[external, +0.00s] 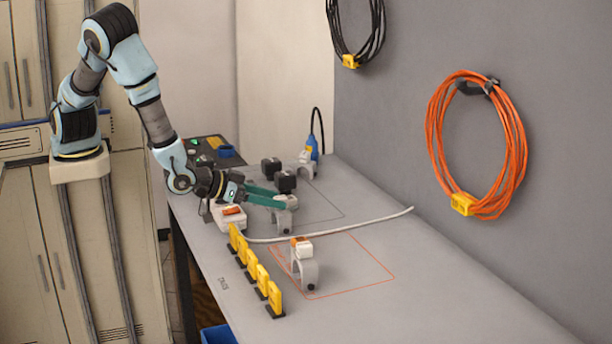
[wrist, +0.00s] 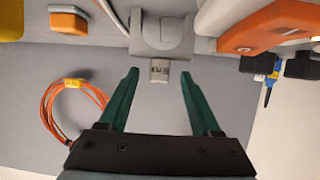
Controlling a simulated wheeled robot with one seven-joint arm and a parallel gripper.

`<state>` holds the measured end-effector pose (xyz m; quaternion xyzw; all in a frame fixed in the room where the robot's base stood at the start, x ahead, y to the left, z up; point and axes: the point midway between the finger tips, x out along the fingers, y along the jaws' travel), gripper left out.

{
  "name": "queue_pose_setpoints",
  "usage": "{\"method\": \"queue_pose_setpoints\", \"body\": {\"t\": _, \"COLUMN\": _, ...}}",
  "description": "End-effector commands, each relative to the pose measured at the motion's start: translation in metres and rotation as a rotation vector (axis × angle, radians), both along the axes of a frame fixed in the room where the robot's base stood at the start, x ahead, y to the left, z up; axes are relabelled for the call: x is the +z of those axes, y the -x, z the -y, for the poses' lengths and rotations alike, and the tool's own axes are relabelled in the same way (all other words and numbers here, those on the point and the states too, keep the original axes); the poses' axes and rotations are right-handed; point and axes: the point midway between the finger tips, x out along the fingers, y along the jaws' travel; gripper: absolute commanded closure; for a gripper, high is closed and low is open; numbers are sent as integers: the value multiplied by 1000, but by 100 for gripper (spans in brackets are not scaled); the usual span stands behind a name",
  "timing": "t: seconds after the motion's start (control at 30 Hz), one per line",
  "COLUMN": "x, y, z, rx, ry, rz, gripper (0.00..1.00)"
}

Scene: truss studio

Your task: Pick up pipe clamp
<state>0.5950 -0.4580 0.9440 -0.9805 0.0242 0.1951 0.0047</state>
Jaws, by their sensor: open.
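A grey pipe clamp (external: 284,220) stands on the table, just below and partly behind my gripper's fingertips in the external view. In the wrist view the clamp (wrist: 160,28) is at the top centre, with a small ribbed grey end pointing between the fingers. My gripper (external: 287,199) has two green fingers, spread apart and empty. In the wrist view the gripper (wrist: 160,74) has one fingertip on each side of that small end, with visible gaps. Another grey clamp with an orange and white top (external: 304,270) stands in the orange outline nearer the camera.
A row of yellow upright tags (external: 256,272) lines the table's left side. A white cable (external: 350,225) crosses the tabletop. Black blocks (external: 286,181) and a white-orange box (external: 230,215) stand close to my gripper. An orange cable coil (external: 430,130) hangs on the wall. The right foreground tabletop is clear.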

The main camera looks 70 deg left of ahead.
Motion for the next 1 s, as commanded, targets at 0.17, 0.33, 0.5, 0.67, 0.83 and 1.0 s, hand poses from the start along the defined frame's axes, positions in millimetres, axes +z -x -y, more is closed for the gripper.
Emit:
{"method": "queue_pose_setpoints", "body": {"t": 0.17, "x": -7, "y": -21, "z": 2, "rx": 1, "ry": -1, "rz": 1, "gripper": 35}}
{"method": "queue_pose_setpoints", "body": {"t": 0.33, "x": -11, "y": -26, "z": 2, "rx": -2, "ry": -1, "rz": 0, "gripper": 35}}
{"method": "queue_pose_setpoints", "body": {"t": 0.5, "x": -11, "y": -25, "z": 2, "rx": -1, "ry": -1, "rz": 0, "gripper": 37}}
{"method": "queue_pose_setpoints", "body": {"t": 0.67, "x": -11, "y": -25, "z": 2, "rx": -1, "ry": -1, "rz": 0, "gripper": 55}}
{"method": "queue_pose_setpoints", "body": {"t": 0.83, "x": -11, "y": -25, "z": 2, "rx": -1, "ry": -1, "rz": 0, "gripper": 74}}
{"method": "queue_pose_setpoints", "body": {"t": 1.0, "x": -11, "y": -25, "z": 2, "rx": -1, "ry": -1, "rz": 0, "gripper": 94}}
